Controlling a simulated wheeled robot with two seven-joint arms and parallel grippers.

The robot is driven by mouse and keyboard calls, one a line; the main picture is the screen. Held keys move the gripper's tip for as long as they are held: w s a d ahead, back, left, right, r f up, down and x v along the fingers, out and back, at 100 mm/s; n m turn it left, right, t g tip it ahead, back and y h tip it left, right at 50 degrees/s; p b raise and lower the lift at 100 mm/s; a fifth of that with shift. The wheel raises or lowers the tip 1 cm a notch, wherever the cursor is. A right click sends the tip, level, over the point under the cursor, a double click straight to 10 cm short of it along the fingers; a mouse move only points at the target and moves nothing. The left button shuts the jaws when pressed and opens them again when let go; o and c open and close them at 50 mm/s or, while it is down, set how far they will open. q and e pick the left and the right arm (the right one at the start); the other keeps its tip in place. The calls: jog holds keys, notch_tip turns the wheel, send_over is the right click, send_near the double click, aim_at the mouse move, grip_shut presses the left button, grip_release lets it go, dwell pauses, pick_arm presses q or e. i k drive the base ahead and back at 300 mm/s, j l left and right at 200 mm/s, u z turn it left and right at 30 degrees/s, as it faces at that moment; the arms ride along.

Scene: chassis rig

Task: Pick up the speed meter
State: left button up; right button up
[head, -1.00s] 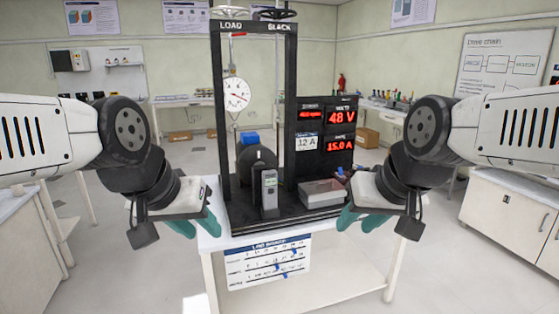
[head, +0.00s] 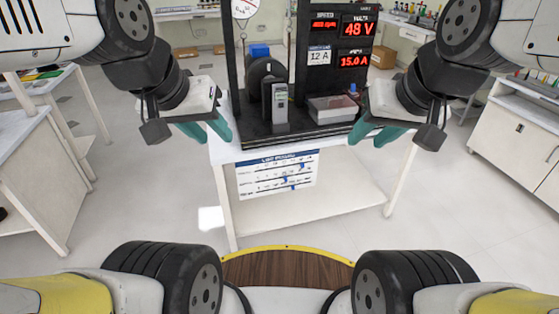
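A small grey upright handheld device (head: 280,104), which looks like the speed meter, stands on the black base of the rig, in front of a dark round motor-like part (head: 264,78). My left gripper (head: 206,130) has teal fingers set apart, with nothing between them. It is at the left front of the table, left of the device and not touching it. My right gripper (head: 374,134) also has its teal fingers apart and looks empty.
The rig's black frame (head: 301,50) rises behind the device, with red displays (head: 355,42) at the right. A grey tray (head: 333,109) sits right of the device. A printed sheet (head: 277,175) hangs from the white table's (head: 228,153) front. Floor in front is clear.

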aim_at(280, 92)
jog(key=i+j, duration=0.1)
jog(key=i, duration=0.55)
jog(key=i+j, duration=0.1)
jog(key=i, duration=0.6)
